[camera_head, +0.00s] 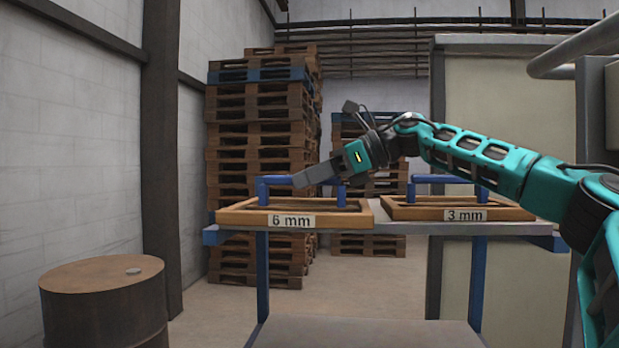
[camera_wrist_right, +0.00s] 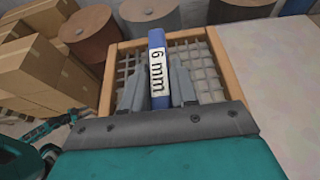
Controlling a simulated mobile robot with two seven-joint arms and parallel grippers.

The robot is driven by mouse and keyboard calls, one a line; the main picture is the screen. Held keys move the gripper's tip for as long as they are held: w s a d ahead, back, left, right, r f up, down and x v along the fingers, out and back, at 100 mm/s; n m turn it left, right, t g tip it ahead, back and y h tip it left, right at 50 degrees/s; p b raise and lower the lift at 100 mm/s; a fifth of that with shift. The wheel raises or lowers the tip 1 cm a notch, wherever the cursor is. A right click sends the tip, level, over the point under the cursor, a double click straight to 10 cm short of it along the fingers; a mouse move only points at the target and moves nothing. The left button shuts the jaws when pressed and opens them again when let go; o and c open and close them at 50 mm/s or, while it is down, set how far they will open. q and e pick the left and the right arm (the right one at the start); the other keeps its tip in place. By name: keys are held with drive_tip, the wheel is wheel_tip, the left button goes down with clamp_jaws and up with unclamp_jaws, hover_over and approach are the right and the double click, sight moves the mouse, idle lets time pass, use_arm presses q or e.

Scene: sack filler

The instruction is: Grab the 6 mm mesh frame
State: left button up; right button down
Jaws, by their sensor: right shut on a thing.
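The 6 mm mesh frame (camera_head: 347,219) is a wooden frame with a blue handle and a white "6 mm" label, at the left end of the table in the head view. In the right wrist view the frame (camera_wrist_right: 226,62) shows grey wire mesh, with its labelled blue handle (camera_wrist_right: 156,40) running up the middle. My right gripper (camera_head: 303,180) is at the handle, and in the wrist view its grey fingers (camera_wrist_right: 157,65) lie on both sides of it, shut on it. The frame appears to rest flat on the table. My left gripper is not in view.
A 3 mm frame (camera_head: 395,210) sits to the right on the same table (camera_head: 390,228). A rusty drum (camera_head: 100,300) stands at the front left. Pallet stacks (camera_head: 262,150) rise behind. Cardboard boxes (camera_wrist_right: 40,75) show in the wrist view.

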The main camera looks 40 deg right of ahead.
drive_tip(key=c, duration=0.8)
unclamp_jaws()
drive_tip(key=v, duration=1.3)
drive_tip(key=shift+a+r, duration=0.1)
drive_tip(key=shift+r, duration=0.05)
drive_tip(key=shift+c, duration=0.4)
